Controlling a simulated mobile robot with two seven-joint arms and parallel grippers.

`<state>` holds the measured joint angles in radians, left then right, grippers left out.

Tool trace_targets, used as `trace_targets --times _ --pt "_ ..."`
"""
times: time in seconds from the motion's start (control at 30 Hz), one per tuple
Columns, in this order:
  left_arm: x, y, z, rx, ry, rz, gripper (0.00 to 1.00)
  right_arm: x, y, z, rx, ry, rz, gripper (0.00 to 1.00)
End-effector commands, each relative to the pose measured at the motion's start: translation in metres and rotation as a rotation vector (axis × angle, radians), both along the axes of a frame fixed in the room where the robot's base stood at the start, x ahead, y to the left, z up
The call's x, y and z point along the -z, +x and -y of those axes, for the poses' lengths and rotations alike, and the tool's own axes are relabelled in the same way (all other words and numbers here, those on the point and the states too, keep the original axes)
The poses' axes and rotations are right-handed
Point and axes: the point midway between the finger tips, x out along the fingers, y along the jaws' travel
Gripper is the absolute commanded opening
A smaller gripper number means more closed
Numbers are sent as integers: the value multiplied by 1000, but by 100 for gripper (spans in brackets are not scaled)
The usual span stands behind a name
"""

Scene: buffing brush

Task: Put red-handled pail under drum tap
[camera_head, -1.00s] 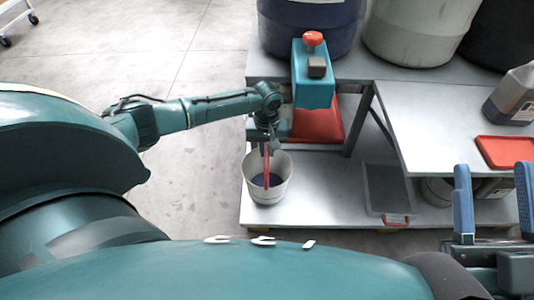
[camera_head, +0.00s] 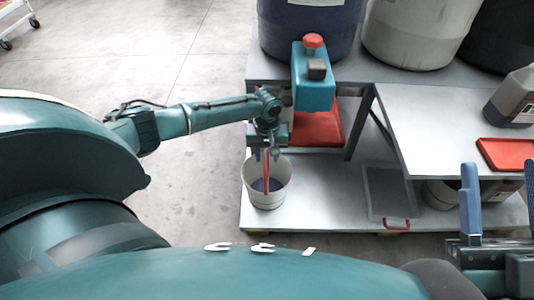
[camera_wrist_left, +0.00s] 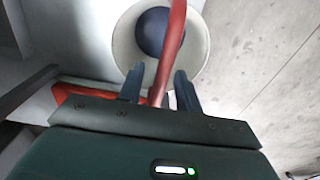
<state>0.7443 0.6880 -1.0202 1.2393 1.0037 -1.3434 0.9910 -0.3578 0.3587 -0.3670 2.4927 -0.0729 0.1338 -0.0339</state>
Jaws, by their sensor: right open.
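The pale pail (camera_head: 282,193) with the red handle (camera_head: 267,176) stands upright on the lower metal shelf, near its left edge. Something dark blue shows inside it. The handle is raised. My left gripper (camera_head: 266,155) is above the pail with its fingers apart, one on each side of the handle. The left wrist view shows the handle (camera_wrist_left: 166,60) between the two fingers (camera_wrist_left: 160,88), with small gaps. The teal tap block (camera_head: 313,90) with a red knob sits before the dark blue drum (camera_head: 305,30), behind and right of the pail. My right gripper (camera_head: 499,178) is open and empty at far right.
A red tray (camera_head: 325,130) lies below the tap block. A clear tray (camera_head: 385,190) with a red handle is on the lower shelf. A grey drum (camera_head: 415,35), a bottle (camera_head: 512,100) and another red tray (camera_head: 508,152) stand on the right.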

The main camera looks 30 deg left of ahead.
Motion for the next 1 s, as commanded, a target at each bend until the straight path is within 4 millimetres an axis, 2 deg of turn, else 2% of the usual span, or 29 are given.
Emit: trace_targets --times 0.17,0.4,0.6,0.8,1.0 --pt "-15 0 0 0 0 1 35 -5 1 0 0 1 -13 49" --pt "-67 0 0 0 -1 2 35 32 -5 -4 6 29 -303 49" --pt "-104 0 0 0 0 0 35 51 -12 -5 18 27 -439 49" --pt "-121 0 0 0 -1 -1 35 52 -11 -3 38 1 -429 49" --pt "-123 0 0 0 0 0 35 54 -11 -3 40 -3 -427 49"
